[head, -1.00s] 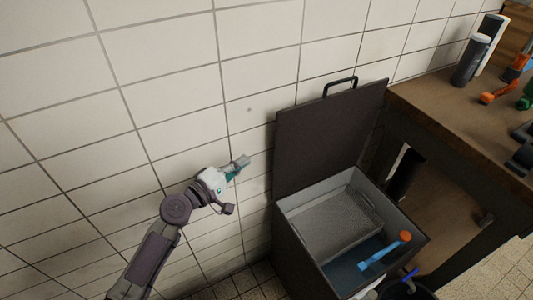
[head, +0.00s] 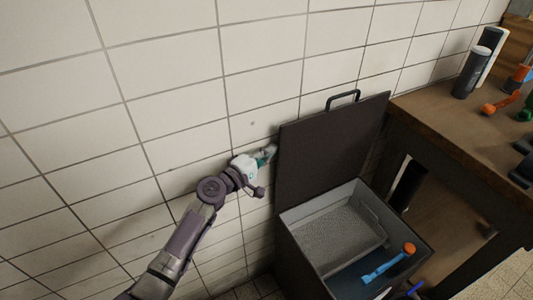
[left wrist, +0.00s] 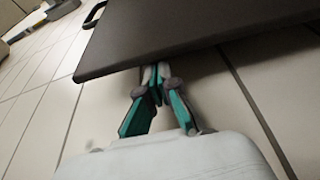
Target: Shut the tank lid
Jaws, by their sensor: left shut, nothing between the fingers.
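The dark tank lid (head: 330,145) stands upright, opened against the white tiled wall, with a black handle (head: 343,98) on its top edge. The grey tank (head: 312,262) below is open, with a mesh basket and a blue brush with an orange end inside. My left gripper (head: 270,152) is shut and empty at the lid's left edge, close to the wall. In the left wrist view the lid (left wrist: 190,30) spans the top, and the gripper's fingertips (left wrist: 155,72) reach its edge and are partly hidden behind it. Contact is unclear. The right gripper is out of view.
The tiled wall (head: 150,90) is close behind the lid. The wall area to the left is clear.

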